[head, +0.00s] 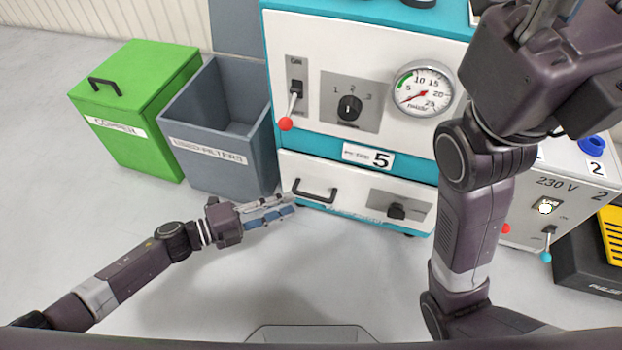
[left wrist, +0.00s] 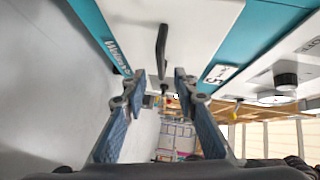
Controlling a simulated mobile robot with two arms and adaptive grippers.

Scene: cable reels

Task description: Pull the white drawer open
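The white drawer (head: 345,205) is the low front of the teal and white machine and looks closed. Its black bar handle (head: 316,195) is on the left of the front. My left gripper (head: 291,203) is close to the handle, coming from the left. In the left wrist view the fingers (left wrist: 158,86) are spread, with the handle (left wrist: 162,50) just beyond the tips and between their lines. Nothing is held. My right gripper (head: 548,20) is raised at the upper right and cut by the picture edge; its fingers do not show clearly.
A black knob (head: 397,211) sits right of the handle on the drawer front. Above are a red-tipped lever (head: 286,123), a dial (head: 349,108) and a gauge (head: 421,90). A grey bin (head: 215,160) and a green box (head: 135,110) stand left. The floor in front is clear.

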